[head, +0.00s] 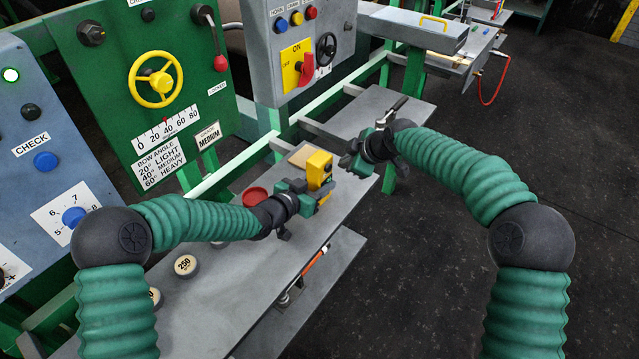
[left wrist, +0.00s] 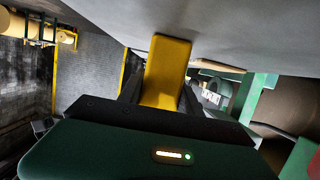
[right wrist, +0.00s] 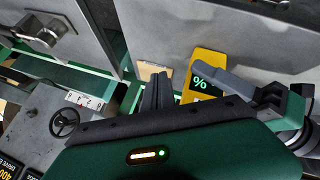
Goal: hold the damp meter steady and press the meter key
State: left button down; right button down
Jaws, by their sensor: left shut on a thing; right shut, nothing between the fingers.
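The yellow damp meter (head: 318,166) stands upright over the grey bench shelf, in the grip of my left gripper (head: 318,192). In the left wrist view the meter's yellow body (left wrist: 167,65) sits between the fingers. In the right wrist view the meter (right wrist: 206,60) shows a dark display with a green % sign, and a grey finger of my left gripper crosses its front. My right gripper (head: 352,158) is shut and empty, a short way right of the meter. Its closed fingertips (right wrist: 157,82) are apart from the meter. I cannot make out the meter key.
A tan block (head: 300,156) lies on the shelf (head: 375,108) behind the meter. A metal-handled tool (head: 397,106) is behind my right gripper. Green machine panels (head: 120,60) bound the back.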

aim_at(328, 168)
jog(key=f+t, duration=0.1)
jog(key=a+f+t, duration=0.1)
jog(key=f, duration=0.1)
jog(key=shift+w+a+f+t, duration=0.1)
jog(key=shift+w+f+t, duration=0.1)
jog(key=shift+t, duration=0.1)
pick_arm(q)
jog(key=shift+s, duration=0.1)
pick_arm(e)
jog(key=s+t, duration=0.1)
jog(key=s+m+t, duration=0.1)
jog(key=shift+d+f+t+h, duration=0.2)
jog(key=shift+t+h, duration=0.1)
jog(key=shift+t, duration=0.1)
jog(key=s+d+r+m+t+h, duration=0.1)
jog(key=s+d+r+t, duration=0.2)
jog(key=s, duration=0.3)
jog(key=s+d+r+m+t+h, duration=0.1)
jog(key=s+d+r+t, duration=0.2)
jog(key=s, duration=0.2)
jog(key=w+a, duration=0.4)
jog(key=a, duration=0.3)
jog(key=shift+w+f, duration=0.15)
jog(key=shift+w, duration=0.15)
jog(key=shift+a, duration=0.2)
